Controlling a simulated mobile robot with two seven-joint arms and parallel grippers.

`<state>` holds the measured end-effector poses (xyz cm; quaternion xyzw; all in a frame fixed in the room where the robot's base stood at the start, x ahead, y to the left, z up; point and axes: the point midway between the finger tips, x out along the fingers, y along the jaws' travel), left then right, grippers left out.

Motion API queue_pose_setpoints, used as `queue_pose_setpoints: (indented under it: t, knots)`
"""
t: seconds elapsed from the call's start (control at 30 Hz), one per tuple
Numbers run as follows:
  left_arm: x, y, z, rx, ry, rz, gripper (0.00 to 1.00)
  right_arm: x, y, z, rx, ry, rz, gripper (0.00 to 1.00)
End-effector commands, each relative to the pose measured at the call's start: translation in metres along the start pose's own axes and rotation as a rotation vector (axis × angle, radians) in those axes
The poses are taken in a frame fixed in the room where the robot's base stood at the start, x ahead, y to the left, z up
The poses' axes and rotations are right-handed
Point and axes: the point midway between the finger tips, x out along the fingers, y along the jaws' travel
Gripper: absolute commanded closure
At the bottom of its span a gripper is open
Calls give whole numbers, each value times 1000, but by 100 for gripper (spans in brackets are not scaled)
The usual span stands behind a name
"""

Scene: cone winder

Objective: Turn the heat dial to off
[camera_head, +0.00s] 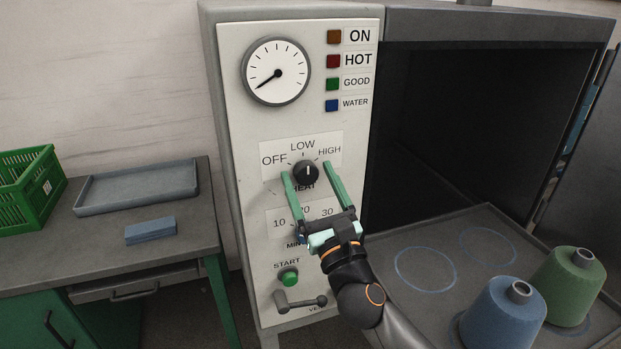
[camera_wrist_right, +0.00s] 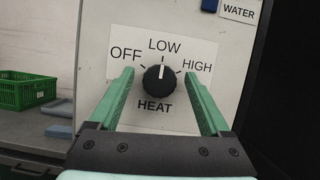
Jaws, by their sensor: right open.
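The heat dial (camera_head: 306,172) is a round black knob with a white pointer line on a white label on the machine's front panel. The label reads OFF, LOW and HIGH, and the pointer stands up toward LOW. It also shows in the right wrist view (camera_wrist_right: 159,79). My right gripper (camera_head: 312,172) is open, with its green fingers on either side of the dial. In the right wrist view a gap shows between the dial and each finger (camera_wrist_right: 160,72). My left gripper is not in view.
Below the dial are a minutes scale partly hidden by my gripper, a green START button (camera_head: 288,277) and a vent lever (camera_head: 300,301). A gauge (camera_head: 276,72) sits above. Blue (camera_head: 503,315) and green (camera_head: 568,285) cones stand on the right tray. A side table (camera_head: 110,250) stands left.

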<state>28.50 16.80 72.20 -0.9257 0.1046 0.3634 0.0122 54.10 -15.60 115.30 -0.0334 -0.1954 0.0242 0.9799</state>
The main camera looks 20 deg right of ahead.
Motion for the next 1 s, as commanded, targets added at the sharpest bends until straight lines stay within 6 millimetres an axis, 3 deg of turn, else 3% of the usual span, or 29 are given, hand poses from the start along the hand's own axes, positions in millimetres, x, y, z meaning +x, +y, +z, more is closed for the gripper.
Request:
queue_pose_setpoints:
  t: [0.17,0.87,1.0]
  knots:
    - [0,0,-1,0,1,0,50,0,0,0,0,0,0,19]
    - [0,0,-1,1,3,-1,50,0,0,0,0,0,0,98]
    - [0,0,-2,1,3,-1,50,0,0,0,-1,0,1,100]
